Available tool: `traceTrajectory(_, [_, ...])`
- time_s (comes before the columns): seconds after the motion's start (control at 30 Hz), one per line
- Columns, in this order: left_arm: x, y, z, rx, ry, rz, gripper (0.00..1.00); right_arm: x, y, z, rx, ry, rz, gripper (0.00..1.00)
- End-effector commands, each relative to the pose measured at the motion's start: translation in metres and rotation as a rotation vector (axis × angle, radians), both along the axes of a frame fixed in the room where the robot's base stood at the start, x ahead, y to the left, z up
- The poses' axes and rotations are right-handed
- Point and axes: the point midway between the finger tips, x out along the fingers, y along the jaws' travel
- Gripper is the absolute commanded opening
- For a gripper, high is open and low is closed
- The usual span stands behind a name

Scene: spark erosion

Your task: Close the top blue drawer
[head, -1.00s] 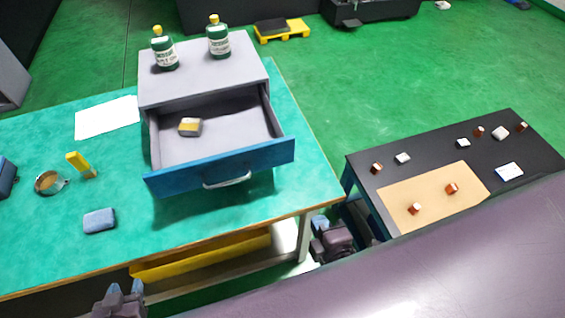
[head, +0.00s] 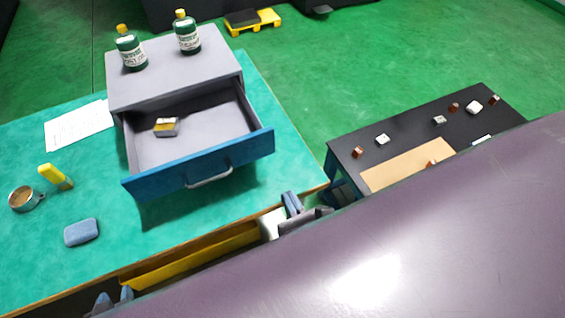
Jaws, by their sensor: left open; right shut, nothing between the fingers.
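The blue-fronted drawer (head: 160,178) of the small grey cabinet (head: 180,72) is pulled well out, with a grey handle (head: 209,177) on its front. A small grey and yellow block (head: 166,127) lies inside it. My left gripper (head: 113,298) is at the bottom edge, below the table's front edge, open and partly cut off by the frame. My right gripper (head: 291,202) is at the table's front right edge, right of and nearer than the drawer front, apart from it. It is shut and empty.
Two green bottles (head: 131,50) (head: 187,34) stand on the cabinet. A blue-grey block (head: 82,232), a yellow object (head: 55,177), a cup (head: 25,198) and paper (head: 77,125) lie left on the green table (head: 50,270). A black table (head: 400,150) with small pieces stands right.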

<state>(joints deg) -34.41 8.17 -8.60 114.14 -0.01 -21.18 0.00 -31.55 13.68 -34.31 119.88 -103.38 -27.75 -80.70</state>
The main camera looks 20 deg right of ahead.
Motion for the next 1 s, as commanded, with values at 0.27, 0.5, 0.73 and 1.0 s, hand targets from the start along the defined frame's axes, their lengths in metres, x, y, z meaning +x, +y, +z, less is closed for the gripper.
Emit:
traceTrajectory(0.27, [0.001, 0.000, 0.016, 0.000, -0.006, 0.000, 0.43, 0.048, 0.001, 0.003, 0.003, -0.003, 0.000, 0.00])
traceTrajectory(0.5, [0.002, 0.000, 0.026, 0.000, -0.009, 0.000, 0.43, 0.089, 0.001, 0.003, 0.004, -0.002, 0.000, 0.00])
traceTrajectory(0.73, [0.002, 0.000, 0.031, 0.001, -0.011, 0.001, 0.43, 0.118, 0.000, 0.001, 0.004, 0.000, 0.000, 0.00])
traceTrajectory(1.0, [0.002, 0.000, 0.033, 0.001, -0.011, 0.001, 0.43, 0.128, 0.000, 0.000, 0.003, 0.001, 0.001, 0.00])
